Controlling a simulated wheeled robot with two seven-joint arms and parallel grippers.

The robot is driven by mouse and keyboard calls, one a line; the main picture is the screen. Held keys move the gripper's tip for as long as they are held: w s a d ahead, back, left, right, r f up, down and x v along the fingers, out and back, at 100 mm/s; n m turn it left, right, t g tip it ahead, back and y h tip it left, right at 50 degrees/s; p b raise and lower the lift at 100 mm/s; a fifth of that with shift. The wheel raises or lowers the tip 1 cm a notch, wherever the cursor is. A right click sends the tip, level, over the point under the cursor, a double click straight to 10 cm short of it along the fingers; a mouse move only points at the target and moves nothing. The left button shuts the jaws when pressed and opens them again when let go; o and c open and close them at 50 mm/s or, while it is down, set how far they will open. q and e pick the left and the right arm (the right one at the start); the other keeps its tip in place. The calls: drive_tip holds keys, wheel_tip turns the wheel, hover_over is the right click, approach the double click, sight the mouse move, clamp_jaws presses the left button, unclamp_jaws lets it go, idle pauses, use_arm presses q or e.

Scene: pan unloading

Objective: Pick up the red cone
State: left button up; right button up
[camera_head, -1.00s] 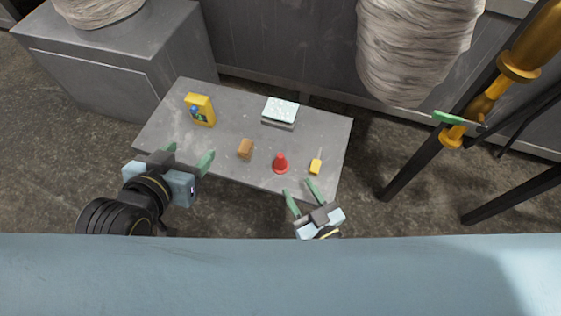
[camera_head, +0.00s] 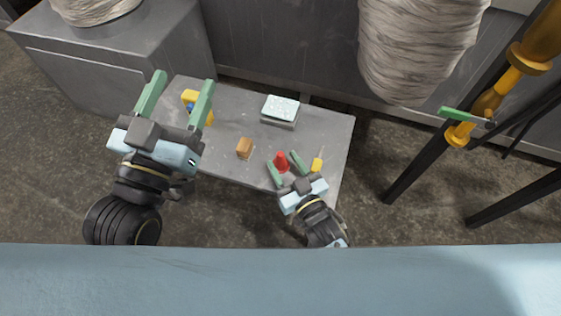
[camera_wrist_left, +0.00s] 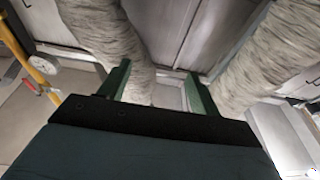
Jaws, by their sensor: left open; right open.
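The red cone (camera_head: 281,161) stands upright on the grey table near its front edge in the head view. My right gripper (camera_head: 285,167) is open, with one green finger on each side of the cone; I cannot tell whether they touch it. My left gripper (camera_head: 178,90) is open and empty, raised at the left and covering part of the yellow box from the head camera. In the left wrist view its green fingers (camera_wrist_left: 156,85) are spread apart with nothing between them. The cone does not show in that view.
On the table (camera_head: 228,110) are a brown block (camera_head: 244,148) left of the cone, a small yellow item (camera_head: 317,165) right of it, a pale sponge-like block (camera_head: 281,109) behind, and a yellow box (camera_head: 190,97) at the left. A yellow-and-black frame (camera_head: 487,100) stands at the right.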

drive_tip(key=shift+b+x, duration=0.55)
drive_tip(key=shift+x, duration=0.95)
use_arm(q)
drive_tip(key=r+t, duration=0.1)
drive_tip(key=s+r+t, duration=0.1)
drive_tip(key=r+t+h, duration=0.1)
drive_tip(key=shift+s+d+r, duration=0.1)
drive_tip(key=shift+s+r, duration=0.2)
drive_tip(key=shift+r, duration=0.1)
use_arm(e)
drive_tip(key=shift+c, duration=0.5)
clamp_jaws()
